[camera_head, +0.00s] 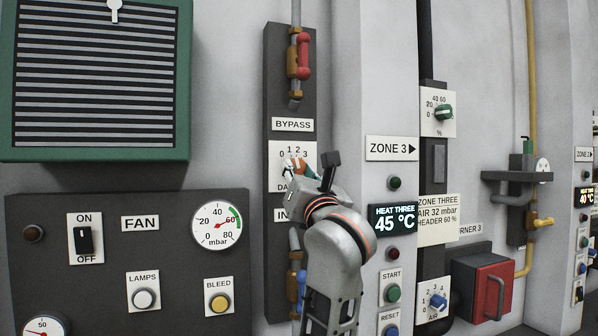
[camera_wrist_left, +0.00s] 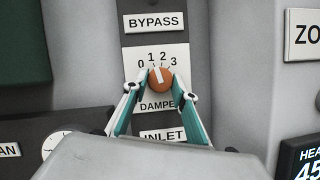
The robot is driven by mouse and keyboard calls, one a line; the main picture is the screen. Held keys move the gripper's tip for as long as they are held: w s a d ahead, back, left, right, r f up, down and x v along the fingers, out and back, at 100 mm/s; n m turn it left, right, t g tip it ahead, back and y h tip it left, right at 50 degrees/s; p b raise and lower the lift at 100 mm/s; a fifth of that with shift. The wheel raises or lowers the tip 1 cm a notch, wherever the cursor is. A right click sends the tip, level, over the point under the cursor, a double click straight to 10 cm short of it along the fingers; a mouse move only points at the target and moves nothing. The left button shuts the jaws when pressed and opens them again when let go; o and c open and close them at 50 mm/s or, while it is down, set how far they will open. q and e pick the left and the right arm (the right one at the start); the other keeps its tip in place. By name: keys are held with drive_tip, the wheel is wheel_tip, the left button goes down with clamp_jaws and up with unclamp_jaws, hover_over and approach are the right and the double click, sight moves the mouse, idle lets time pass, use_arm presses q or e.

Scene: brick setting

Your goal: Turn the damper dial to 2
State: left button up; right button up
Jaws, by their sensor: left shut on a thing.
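The damper dial is an orange knob (camera_wrist_left: 160,79) on a white plate marked 0 to 3. Its white pointer line leans slightly left of straight up, closer to 1 than to 2. My left gripper (camera_wrist_left: 160,88) is shut on the knob, with one teal and white finger on each side. In the head view the left gripper (camera_head: 293,170) reaches the damper plate (camera_head: 276,155) from the lower right and hides much of the knob and lettering. My right gripper is not in view.
A BYPASS label (camera_head: 292,125) and a red-handled valve (camera_head: 303,55) are above the dial. An INLET label (camera_wrist_left: 164,136) is below, partly covered by my gripper. The FAN panel (camera_head: 140,270) is left; the ZONE 3 display (camera_head: 394,219) and buttons are right.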

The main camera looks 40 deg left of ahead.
use_arm(q)
drive_tip(key=shift+m, duration=0.3)
drive_tip(key=shift+s+a+r+m+t+h, duration=0.1)
drive_tip(key=shift+m+t+h, duration=0.5)
drive_tip(key=shift+m, duration=1.15)
drive_tip(key=shift+s+m+t+h, duration=0.1)
drive_tip(key=shift+m+t+h, duration=0.2)
drive_tip(key=shift+m+h, duration=1.05)
drive_tip(key=shift+m+y, duration=0.25)
drive_tip(key=shift+m, duration=0.35)
drive_tip(key=o, duration=1.1)
drive_tip(key=v, duration=1.2)
